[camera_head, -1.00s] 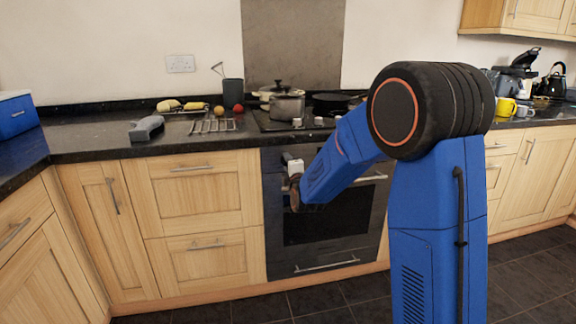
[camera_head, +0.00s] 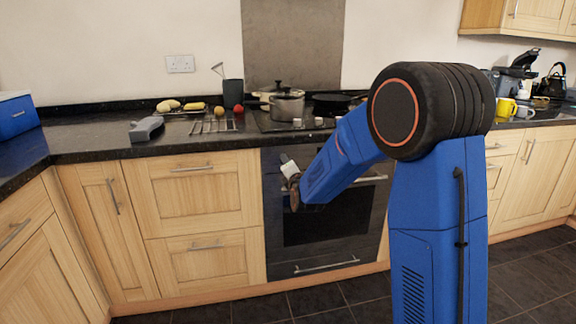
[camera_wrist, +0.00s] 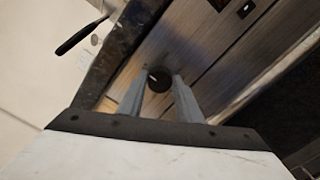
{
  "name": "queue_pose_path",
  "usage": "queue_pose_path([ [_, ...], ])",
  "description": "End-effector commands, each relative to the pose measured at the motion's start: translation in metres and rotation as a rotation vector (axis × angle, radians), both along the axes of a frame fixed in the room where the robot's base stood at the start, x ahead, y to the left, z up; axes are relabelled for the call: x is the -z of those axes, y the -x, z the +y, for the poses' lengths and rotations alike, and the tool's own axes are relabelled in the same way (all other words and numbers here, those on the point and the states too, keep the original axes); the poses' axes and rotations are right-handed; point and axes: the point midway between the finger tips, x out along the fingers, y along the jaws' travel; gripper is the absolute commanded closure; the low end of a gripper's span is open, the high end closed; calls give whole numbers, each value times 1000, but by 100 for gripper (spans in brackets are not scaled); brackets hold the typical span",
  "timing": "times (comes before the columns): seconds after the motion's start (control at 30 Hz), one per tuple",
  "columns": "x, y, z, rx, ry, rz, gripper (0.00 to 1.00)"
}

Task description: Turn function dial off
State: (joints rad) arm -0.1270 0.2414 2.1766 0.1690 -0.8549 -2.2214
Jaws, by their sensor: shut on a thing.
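The function dial (camera_wrist: 158,79) is a round dark knob with a pale mark, on the oven's grey control panel in the wrist view. My gripper (camera_wrist: 158,88) has one finger on each side of the dial and is shut on it. The wrist view is tilted relative to the panel. In the head view my gripper (camera_head: 289,168) is at the upper left of the oven front (camera_head: 325,215), and the dial is hidden there.
The black worktop (camera_head: 190,140) juts above the oven. A pot (camera_head: 286,106) and a pan (camera_head: 333,102) stand on the hob. A wire rack (camera_head: 213,126) and a grey object (camera_head: 146,128) lie to the left. The floor in front is clear.

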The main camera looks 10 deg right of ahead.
Motion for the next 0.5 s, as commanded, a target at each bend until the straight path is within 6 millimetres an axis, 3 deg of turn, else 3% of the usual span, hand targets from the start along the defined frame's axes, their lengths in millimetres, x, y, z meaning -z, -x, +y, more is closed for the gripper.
queue_pose_path([
  [0.27,2,1,1,-2,1,3,91],
  [0.3,2,1,1,-2,1,3,61],
  [0.33,2,1,1,-2,1,3,54],
  [0.37,2,0,1,-2,0,3,50],
  [0.5,1,0,0,-1,0,2,50],
])
